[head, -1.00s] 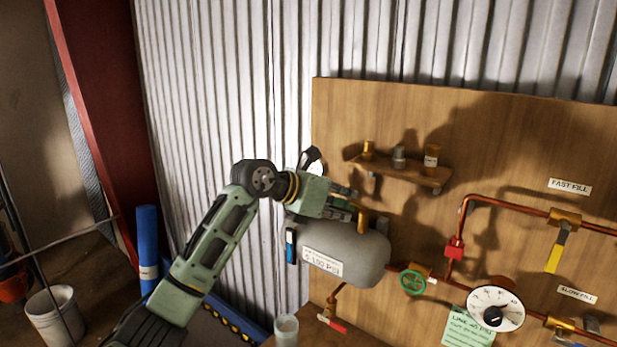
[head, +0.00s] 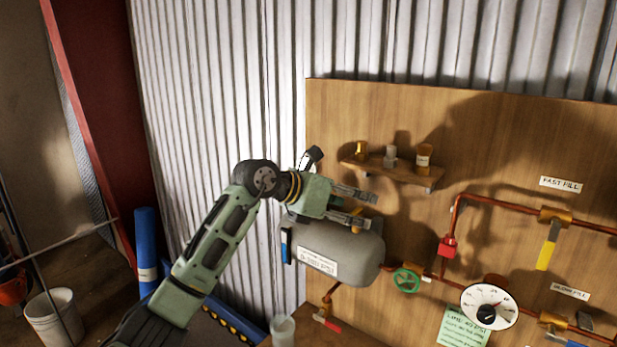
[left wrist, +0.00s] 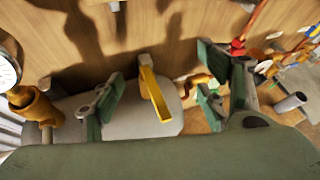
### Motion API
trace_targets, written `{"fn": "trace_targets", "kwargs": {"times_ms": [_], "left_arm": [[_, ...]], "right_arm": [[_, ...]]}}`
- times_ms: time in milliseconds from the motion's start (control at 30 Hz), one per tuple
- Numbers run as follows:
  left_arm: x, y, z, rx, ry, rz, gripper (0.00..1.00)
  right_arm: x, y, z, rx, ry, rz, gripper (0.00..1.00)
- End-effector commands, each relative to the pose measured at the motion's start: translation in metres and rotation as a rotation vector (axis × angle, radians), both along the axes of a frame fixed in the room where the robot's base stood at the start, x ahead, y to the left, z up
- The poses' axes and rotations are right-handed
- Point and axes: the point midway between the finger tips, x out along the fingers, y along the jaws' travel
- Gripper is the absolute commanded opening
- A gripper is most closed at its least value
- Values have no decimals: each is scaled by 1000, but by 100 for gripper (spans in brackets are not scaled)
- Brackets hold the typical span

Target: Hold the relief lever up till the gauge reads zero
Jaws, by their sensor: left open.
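A yellow lever (left wrist: 155,95) stands out over the grey tank (head: 340,250), which carries a white label. In the left wrist view the lever is between the two spread fingers of my left gripper (left wrist: 165,95), with clear gaps on both sides. In the head view my left gripper (head: 362,206) is open just above the tank's right end and largely covers the lever. A small gauge (head: 306,161) sits behind my left wrist, partly hidden. Its dial is cut off at the left edge of the wrist view (left wrist: 7,70). I cannot read it. My right gripper is out of view.
A large dial gauge (head: 484,297) and a green handwheel (head: 406,280) sit on the board's piping. A yellow-handled valve (head: 547,246) hangs under the FAST FILL sign. A small shelf (head: 395,172) with several fittings is above the gripper.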

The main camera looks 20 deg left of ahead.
Motion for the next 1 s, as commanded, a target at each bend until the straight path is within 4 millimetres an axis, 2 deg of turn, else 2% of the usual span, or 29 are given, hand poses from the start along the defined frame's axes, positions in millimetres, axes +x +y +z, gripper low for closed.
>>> {"fn": "trace_targets", "kwargs": {"times_ms": [333, 800, 1000], "left_arm": [[-4, 3, -1, 1, -2, 2, 70], [-67, 24, -3, 2, -2, 3, 70], [-76, 26, -1, 1, 1, 3, 70]], "right_arm": [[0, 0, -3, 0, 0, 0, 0], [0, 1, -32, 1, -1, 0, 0], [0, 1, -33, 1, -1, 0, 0]]}}
